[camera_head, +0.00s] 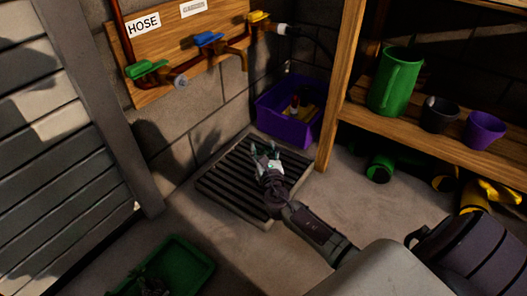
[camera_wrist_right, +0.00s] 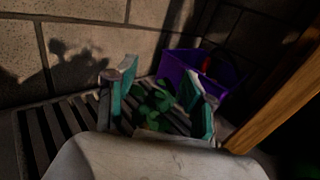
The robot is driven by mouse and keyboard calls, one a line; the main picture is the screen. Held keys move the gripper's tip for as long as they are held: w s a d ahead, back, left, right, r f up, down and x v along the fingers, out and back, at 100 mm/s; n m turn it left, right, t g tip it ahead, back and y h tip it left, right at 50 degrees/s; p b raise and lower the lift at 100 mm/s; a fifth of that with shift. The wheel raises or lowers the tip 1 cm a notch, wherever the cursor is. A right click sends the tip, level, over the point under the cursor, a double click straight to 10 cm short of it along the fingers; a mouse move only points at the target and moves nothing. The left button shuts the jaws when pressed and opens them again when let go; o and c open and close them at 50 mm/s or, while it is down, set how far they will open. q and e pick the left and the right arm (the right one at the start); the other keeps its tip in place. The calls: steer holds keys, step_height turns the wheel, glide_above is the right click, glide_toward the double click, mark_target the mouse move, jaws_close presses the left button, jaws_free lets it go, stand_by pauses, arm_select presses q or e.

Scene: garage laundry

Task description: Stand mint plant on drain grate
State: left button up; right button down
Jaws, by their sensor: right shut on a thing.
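The drain grate (camera_head: 222,184), a dark slatted square, lies in the floor by the block wall; its slats also show in the wrist view (camera_wrist_right: 34,135). My right gripper (camera_head: 266,158) is over the grate, fingers pointing toward the wall. In the wrist view its two teal-padded fingers (camera_wrist_right: 157,100) stand on either side of the mint plant's green leaves (camera_wrist_right: 152,98), and it is shut on the plant. The plant's pot is mostly hidden, and I cannot tell whether its base touches the grate. My left gripper is not in view.
A purple bin (camera_head: 287,118) stands just behind the grate, beside a wooden shelf (camera_head: 422,143) with a green jug (camera_head: 396,82) and cups. A green tray (camera_head: 188,262) holding something dark is at lower left. Taps are on a wall board (camera_head: 150,45). Floor left of the grate is clear.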

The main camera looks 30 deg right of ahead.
steer(key=shift+c, duration=2.1)
jaws_free()
steer(key=shift+f, duration=0.1)
